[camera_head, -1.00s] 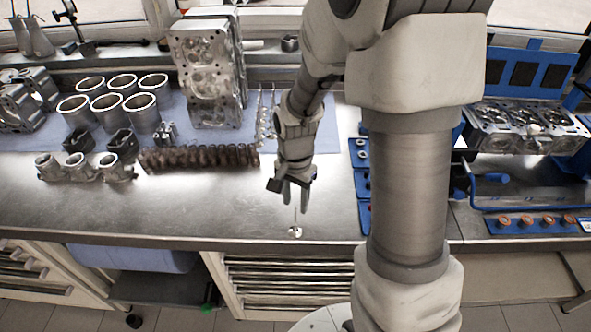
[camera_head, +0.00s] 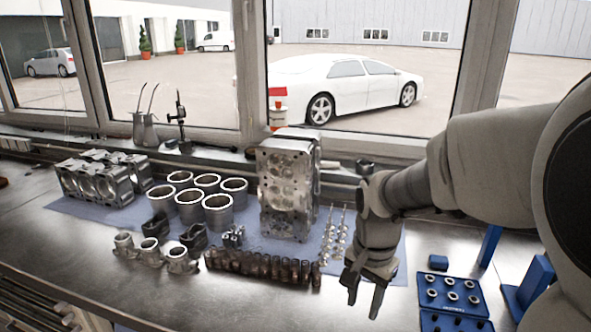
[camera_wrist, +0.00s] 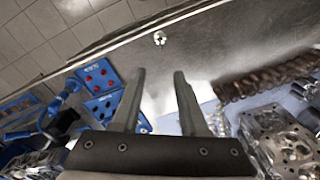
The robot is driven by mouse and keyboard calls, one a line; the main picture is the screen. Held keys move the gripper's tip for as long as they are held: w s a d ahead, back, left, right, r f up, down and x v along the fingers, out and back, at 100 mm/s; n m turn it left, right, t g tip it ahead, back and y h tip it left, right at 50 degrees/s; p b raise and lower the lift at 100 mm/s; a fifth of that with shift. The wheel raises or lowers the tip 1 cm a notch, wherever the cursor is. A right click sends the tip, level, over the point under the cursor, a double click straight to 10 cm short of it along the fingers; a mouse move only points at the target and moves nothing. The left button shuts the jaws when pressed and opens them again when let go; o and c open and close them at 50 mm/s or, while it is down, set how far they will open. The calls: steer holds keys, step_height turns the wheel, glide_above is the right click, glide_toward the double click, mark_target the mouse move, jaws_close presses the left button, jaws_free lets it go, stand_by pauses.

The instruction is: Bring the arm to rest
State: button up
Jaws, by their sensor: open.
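My gripper (camera_head: 363,304) hangs over the workbench (camera_head: 225,300) in front of the blue mat (camera_head: 80,208), its fingers pointing down. In the wrist view my gripper (camera_wrist: 160,73) is open, with nothing between its two fingers. A small bright metal valve (camera_wrist: 159,38) is on the bench beyond the fingertips, apart from them. The valve does not show in the head view now.
Brown cylindrical parts (camera_head: 262,268), a cylinder head (camera_head: 288,192) and valves (camera_head: 334,238) stand left of my gripper. A blue tray (camera_head: 450,293) is to the right. Metal liners (camera_head: 190,206) stand farther left. Windows are behind the bench.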

steer(key=s+r+n+t, duration=0.5)
steer(key=s+r+n, duration=0.3)
steer(key=s+r, duration=0.2)
steer(key=s, duration=0.2)
steer(key=shift+s+r+n, duration=0.2)
steer(key=shift+s+n, duration=0.2)
steer(key=shift+c, duration=0.5)
steer(key=shift+d, duration=0.15)
